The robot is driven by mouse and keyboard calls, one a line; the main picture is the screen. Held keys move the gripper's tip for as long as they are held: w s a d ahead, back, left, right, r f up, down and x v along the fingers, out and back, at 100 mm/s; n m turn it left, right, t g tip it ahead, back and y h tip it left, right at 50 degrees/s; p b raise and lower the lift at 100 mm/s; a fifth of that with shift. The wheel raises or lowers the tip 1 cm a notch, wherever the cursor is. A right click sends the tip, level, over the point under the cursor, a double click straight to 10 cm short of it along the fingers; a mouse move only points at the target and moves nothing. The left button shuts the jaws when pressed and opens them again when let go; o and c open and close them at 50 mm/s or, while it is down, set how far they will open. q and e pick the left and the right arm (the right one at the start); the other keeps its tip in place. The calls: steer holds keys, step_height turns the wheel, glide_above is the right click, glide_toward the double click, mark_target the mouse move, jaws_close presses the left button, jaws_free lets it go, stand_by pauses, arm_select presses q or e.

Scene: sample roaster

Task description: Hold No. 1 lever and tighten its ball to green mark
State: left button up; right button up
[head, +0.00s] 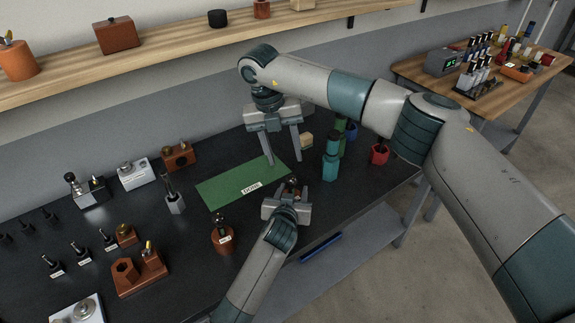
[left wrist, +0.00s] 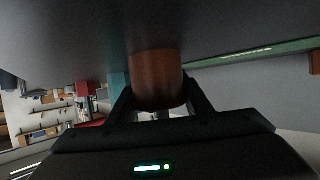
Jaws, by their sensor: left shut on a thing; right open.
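My left gripper (head: 291,190) is shut on a brown, round-sided piece (head: 293,182) near the front edge of the dark bench. The left wrist view shows the brown piece (left wrist: 157,78) between both fingers. Its number, ball and any green mark cannot be made out. My right gripper (head: 284,158) is open and empty, fingers pointing down, above the back right of the green mat and apart from the held piece. A similar brown piece (head: 222,238) with a dark top and white label stands left of my left gripper.
The green mat (head: 225,190) with a white label lies mid-bench. Teal (head: 330,165) and red (head: 379,154) containers stand right. A grey-based upright (head: 175,203), a brown block (head: 140,275) and several small labelled black pieces stand left. A wooden shelf (head: 170,50) runs above.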

steer(key=r, duration=0.3)
steer(key=shift+a+r, duration=0.15)
steer(key=shift+a, duration=0.15)
stand_by(0.4)
arm_select(q)
steer(key=o, duration=1.3)
steer(key=shift+o, duration=0.2)
steer(key=shift+s, duration=0.1)
steer(key=v, duration=1.1)
steer(key=shift+s+a+r, duration=0.1)
steer(key=shift+s, duration=0.3)
